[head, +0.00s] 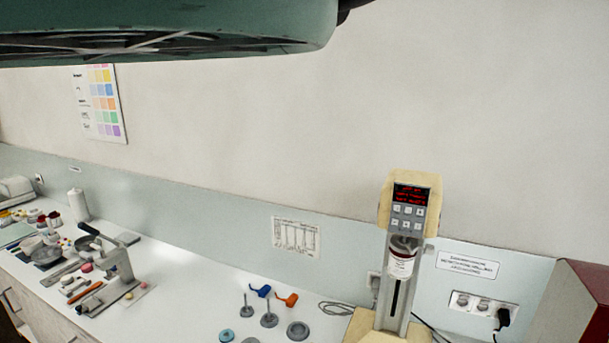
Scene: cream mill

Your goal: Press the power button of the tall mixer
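The tall mixer (384,282) stands upright on the white counter, right of the middle in the head view. Its beige head carries a panel with a lit red display (411,194) and two rows of grey buttons (407,217). Which button is the power button is too small to tell. The mixer's base is partly cut off at the bottom edge. My gripper is not in view.
Several small grey, blue and orange tools (269,313) lie on the counter left of the mixer. A wall socket with a black plug (484,305) and a red-sided box (577,307) are at the right. A metal press (117,262) stands farther left. Wall space above the mixer is clear.

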